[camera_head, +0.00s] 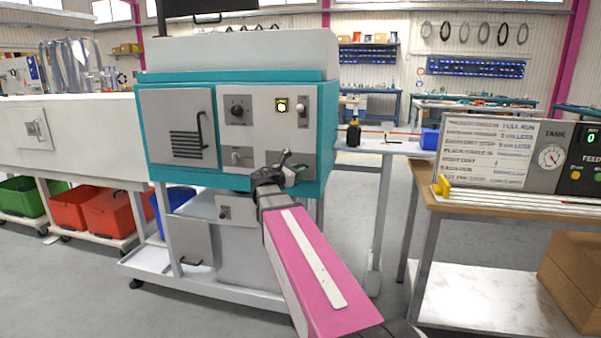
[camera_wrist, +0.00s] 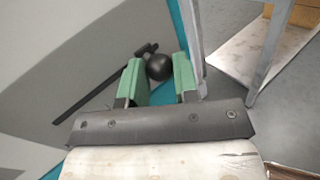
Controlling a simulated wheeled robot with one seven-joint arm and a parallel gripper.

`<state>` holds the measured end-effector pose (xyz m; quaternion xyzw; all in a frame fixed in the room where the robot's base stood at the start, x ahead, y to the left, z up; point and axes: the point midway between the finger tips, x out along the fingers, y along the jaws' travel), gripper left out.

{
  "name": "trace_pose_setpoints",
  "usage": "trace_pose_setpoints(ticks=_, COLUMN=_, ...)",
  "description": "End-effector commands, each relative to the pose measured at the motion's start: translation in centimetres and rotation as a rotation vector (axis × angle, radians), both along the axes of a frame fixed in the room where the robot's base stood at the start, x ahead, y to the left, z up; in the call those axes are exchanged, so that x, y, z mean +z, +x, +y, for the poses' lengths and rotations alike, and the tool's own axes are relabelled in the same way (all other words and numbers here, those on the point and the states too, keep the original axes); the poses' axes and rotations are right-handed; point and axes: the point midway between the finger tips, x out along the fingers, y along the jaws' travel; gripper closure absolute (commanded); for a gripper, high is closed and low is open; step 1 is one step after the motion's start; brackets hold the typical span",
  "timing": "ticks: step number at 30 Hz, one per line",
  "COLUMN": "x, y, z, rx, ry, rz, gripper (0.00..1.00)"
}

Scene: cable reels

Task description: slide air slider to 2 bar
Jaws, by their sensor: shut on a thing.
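My gripper (camera_head: 290,172) is at the lower right of the front panel of the teal and white machine (camera_head: 228,135). In the wrist view its two green fingers (camera_wrist: 160,82) are closed around a black ball knob (camera_wrist: 158,67). A grey plate (camera_head: 272,158) shows just behind the gripper in the head view; my gripper and arm hide part of that area. I cannot read any scale or bar marking, so the air slider's setting is not visible. A black bar (camera_wrist: 92,94) lies left of the knob in the wrist view.
The panel also carries a black rotary knob (camera_head: 237,110), a lit yellow button (camera_head: 281,105) and a switch (camera_head: 302,111). A door with a black handle (camera_head: 201,128) is on the left. A workbench with a tank gauge (camera_head: 551,156) stands right, across open floor.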

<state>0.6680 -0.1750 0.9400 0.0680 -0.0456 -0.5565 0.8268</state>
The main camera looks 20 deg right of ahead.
Motion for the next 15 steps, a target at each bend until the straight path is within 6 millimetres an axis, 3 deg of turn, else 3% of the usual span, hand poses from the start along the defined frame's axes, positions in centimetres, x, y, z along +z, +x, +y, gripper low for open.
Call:
trace_pose_setpoints(ticks=9, x=0.0, y=3.6, z=5.0, rx=0.003, ry=0.0, rz=0.0, gripper=1.0)
trace_pose_setpoints(ticks=15, x=0.0, y=4.2, z=6.1, rx=0.001, ry=0.0, rz=0.0, gripper=1.0)
